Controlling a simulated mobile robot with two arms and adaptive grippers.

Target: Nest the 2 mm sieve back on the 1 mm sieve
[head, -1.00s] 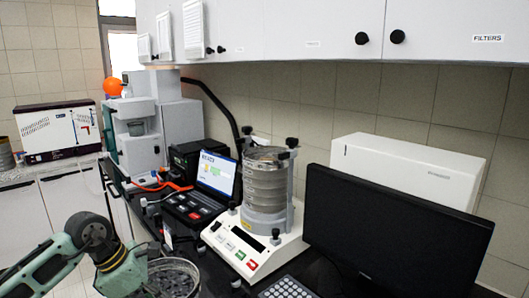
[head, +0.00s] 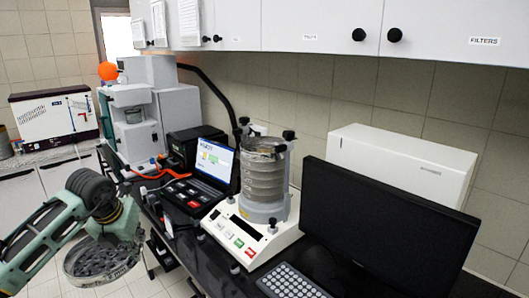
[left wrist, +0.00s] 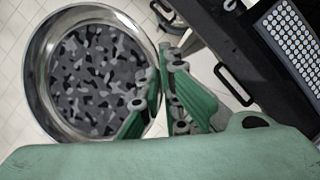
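My left gripper (head: 128,235) is shut on the rim of a round metal sieve (head: 105,264), taken as the 2 mm sieve; I cannot read its size. In the left wrist view this sieve (left wrist: 40,100) holds grey and black grains, with one finger inside its wall and one outside. It hangs over the floor, left of the bench. The sieve stack (head: 264,180) stands upright in the shaker (head: 245,236), between clamp posts with black knobs. Its top sieve (head: 263,150) may be the 1 mm one; no label is legible. My right gripper is out of view.
A dark monitor (head: 385,225) and a keyboard (head: 290,282) stand right of the shaker. A laptop-like device (head: 212,165) is left of it. Wall cabinets (head: 310,20) hang above the bench. A bench handle (left wrist: 234,86) is near the gripper.

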